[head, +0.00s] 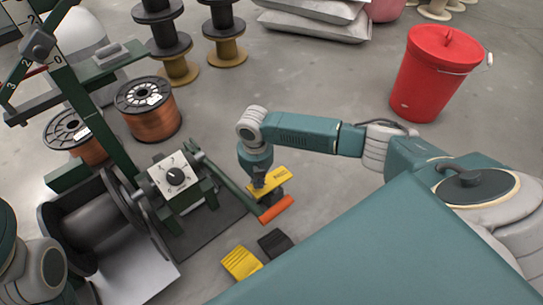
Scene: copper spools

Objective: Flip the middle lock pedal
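Two ribbed pedals lie low near the floor beside the green machine: a yellow pedal (241,262) and a black pedal (275,243) to its upper right. I cannot tell from this view which of them is the middle lock pedal. My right gripper (270,195), with a yellow body and dark fingers, points down above and behind the pedals, apart from them. Its fingers are close to an orange grip (277,210) on a green bar; I cannot tell if they touch, or if they are open or shut. My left gripper is out of view.
The green machine carries a dial box (174,175) and a grey drum (98,230). Copper spools (148,108) stand behind it. A red bucket (435,75) stands at the upper right. The floor between the bucket and machine is mostly clear.

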